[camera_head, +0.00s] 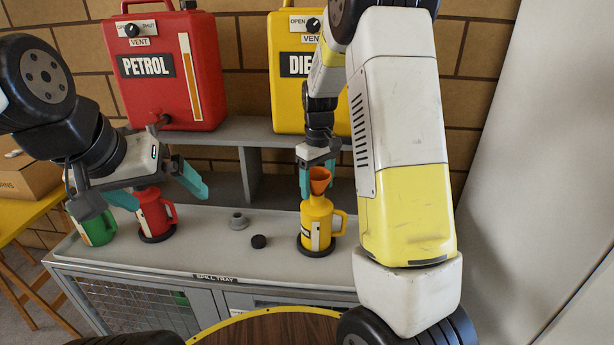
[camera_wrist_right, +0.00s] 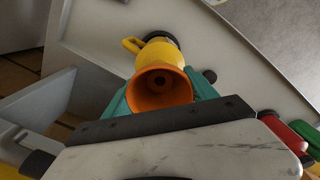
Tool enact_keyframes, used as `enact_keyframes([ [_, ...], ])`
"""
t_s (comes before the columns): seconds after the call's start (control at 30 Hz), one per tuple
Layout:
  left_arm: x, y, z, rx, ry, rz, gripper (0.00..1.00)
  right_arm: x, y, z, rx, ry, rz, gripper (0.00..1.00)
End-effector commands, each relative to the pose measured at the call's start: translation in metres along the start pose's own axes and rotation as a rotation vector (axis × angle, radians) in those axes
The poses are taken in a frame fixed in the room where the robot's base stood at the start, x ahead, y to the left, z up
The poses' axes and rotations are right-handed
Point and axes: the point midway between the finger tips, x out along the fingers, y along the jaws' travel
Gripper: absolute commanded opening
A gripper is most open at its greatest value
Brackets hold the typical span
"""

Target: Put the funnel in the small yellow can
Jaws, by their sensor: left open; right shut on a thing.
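The orange funnel (camera_head: 320,178) is at the mouth of the small yellow can (camera_head: 316,217), which stands upright on the spill tray's black ring. My right gripper (camera_head: 318,182) is shut on the funnel. In the right wrist view the funnel (camera_wrist_right: 160,88) shows its wide mouth between the teal fingers, with the yellow can (camera_wrist_right: 155,56) behind it. I cannot tell how far the spout is inside the can. My left gripper (camera_head: 160,193) is open, near the small red can (camera_head: 154,212), and I see nothing held in it.
A small green can (camera_head: 97,230) stands left of the red can. A grey fitting (camera_head: 238,221) and a black cap (camera_head: 259,241) lie on the spill tray (camera_head: 205,258). A red petrol tank (camera_head: 165,95) and yellow diesel tank (camera_head: 283,105) stand on the shelf behind.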

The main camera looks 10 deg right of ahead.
Motion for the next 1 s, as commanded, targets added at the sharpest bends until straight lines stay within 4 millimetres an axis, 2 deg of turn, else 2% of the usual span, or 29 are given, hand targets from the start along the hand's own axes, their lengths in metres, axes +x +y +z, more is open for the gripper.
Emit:
enact_keyframes([
  [1.0,0.0,0.0,0.0,0.0,0.0,0.0,1.0,0.0068,0.0004,0.0002,0.0,-0.001,0.0,0.27],
])
